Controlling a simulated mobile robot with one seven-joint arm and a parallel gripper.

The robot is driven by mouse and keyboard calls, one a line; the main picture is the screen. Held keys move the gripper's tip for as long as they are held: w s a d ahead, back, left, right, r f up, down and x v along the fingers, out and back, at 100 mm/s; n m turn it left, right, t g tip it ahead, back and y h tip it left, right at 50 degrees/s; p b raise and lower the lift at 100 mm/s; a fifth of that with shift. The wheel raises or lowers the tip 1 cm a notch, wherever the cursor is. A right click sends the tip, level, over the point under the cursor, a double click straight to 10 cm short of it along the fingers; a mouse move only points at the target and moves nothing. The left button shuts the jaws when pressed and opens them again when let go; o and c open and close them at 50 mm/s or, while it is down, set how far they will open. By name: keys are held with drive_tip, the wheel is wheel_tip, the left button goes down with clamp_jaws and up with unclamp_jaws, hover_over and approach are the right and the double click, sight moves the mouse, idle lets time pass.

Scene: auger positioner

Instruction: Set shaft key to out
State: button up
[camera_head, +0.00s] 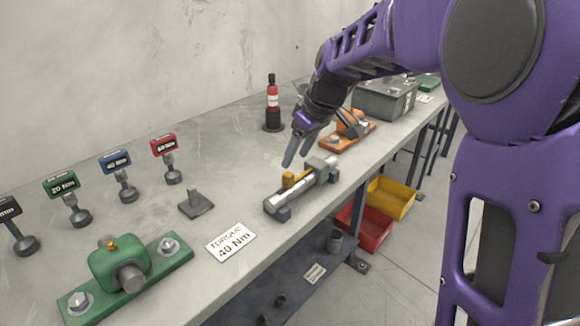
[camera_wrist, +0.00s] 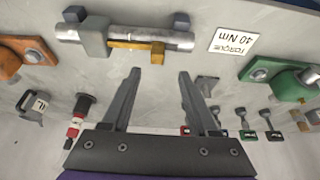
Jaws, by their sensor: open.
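A grey metal shaft (camera_head: 289,197) lies across dark supports near the bench's front edge. A yellow shaft key (camera_head: 291,180) lies along the shaft's side, and a grey block sits around the shaft near one end. In the wrist view the shaft (camera_wrist: 185,39) runs across the top, with the long yellow key (camera_wrist: 128,45) and a small yellow tab below it. My gripper (camera_head: 296,157) is above and behind the shaft in the head view. Its two fingers (camera_wrist: 159,73) are apart, with nothing between them, and do not appear to touch the key.
A white torque card (camera_head: 231,242) and a green flanged unit (camera_head: 120,268) are left of the shaft. An orange unit (camera_head: 347,133) and a bottle-like red and black item (camera_head: 272,105) stand farther back. Labelled torque tools line the left. Red and yellow bins sit below the bench.

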drive_tip(key=v, duration=0.8)
drive_tip(key=shift+r+p, duration=0.25)
drive_tip(key=shift+p, duration=0.15)
drive_tip(key=shift+s, duration=0.1)
